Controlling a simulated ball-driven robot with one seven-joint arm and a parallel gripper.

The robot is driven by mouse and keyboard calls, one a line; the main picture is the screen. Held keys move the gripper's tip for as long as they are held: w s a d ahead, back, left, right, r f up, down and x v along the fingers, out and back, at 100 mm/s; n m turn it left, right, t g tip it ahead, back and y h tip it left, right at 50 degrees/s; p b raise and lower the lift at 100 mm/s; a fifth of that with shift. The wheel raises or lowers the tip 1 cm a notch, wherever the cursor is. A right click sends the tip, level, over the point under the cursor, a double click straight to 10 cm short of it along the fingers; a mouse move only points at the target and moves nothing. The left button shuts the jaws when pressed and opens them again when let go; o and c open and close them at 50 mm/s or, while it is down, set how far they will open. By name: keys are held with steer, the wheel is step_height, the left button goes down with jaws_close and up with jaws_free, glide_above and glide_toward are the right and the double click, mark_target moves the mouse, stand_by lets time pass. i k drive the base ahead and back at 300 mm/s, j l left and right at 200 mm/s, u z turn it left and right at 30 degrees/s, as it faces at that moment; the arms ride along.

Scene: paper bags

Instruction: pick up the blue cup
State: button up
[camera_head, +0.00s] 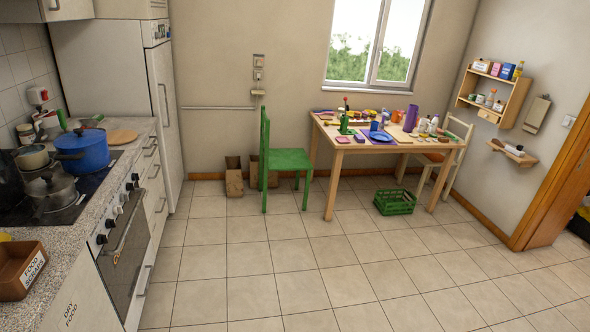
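A small blue cup (374,126) appears to stand on the wooden table (331,185) across the room, close behind a blue plate (381,136). It is small in this view, so its details are unclear. My gripper is not in view. The table is far off, beyond the open floor, under the window.
A green chair (287,160) stands left of the table, and a wooden chair is at its right. The kitchen counter with a blue pot (82,151) runs along the left. The tiled floor (270,260) between is clear.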

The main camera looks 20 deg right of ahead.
mark_target(374, 124)
steer(key=i+l+z, duration=0.6)
steer(key=z, duration=0.15)
steer(key=i+l+z, duration=0.1)
steer(key=i+z, duration=0.3)
steer(key=i+l+z, duration=0.1)
steer(key=i+z, duration=0.35)
steer(key=i, duration=0.8)
steer(key=i+u, duration=0.25)
steer(key=i, duration=0.75)
steer(key=i+u, duration=0.25)
steer(key=i, duration=0.75)
steer(key=i+l+z, duration=0.15)
steer(key=i, duration=1.7)
steer(key=i+u, duration=0.3)
steer(key=i+l+u, duration=0.15)
steer(key=i+u, duration=0.15)
steer(key=i, duration=0.25)
steer(key=i+l+u, duration=0.15)
steer(key=i+u, duration=0.15)
steer(key=i, duration=0.1)
